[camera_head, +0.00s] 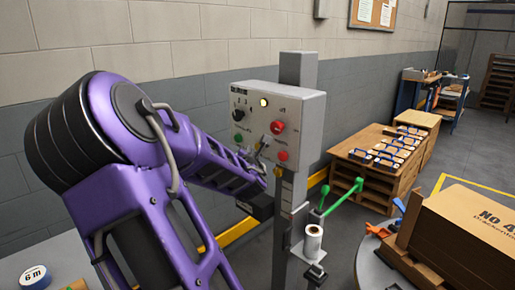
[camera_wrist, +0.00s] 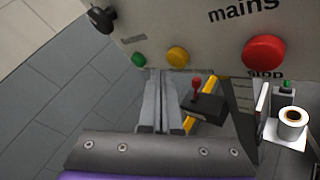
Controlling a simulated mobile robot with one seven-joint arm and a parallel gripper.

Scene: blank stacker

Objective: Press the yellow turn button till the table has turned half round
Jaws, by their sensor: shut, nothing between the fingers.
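The yellow button (camera_wrist: 178,57) is on the lower part of the grey control box, between a green button (camera_wrist: 138,60) and a large red mains stop button (camera_wrist: 264,55). My gripper (camera_wrist: 159,73) is shut and empty. In the wrist view its fingertips point at the panel, just below and left of the yellow button; I cannot tell whether they touch the panel. In the head view my arm reaches the control box (camera_head: 300,105) from the left, and the fingertips are hard to make out. A grey round-edged table (camera_head: 375,275) shows at the lower right, partly cut off.
The box is on a grey post (camera_head: 297,68) and has a lit lamp (camera_head: 264,101). A green-handled bar (camera_head: 343,197) and a white roll (camera_head: 313,240) stick out below it. A brown carton (camera_head: 465,235) is on the round table.

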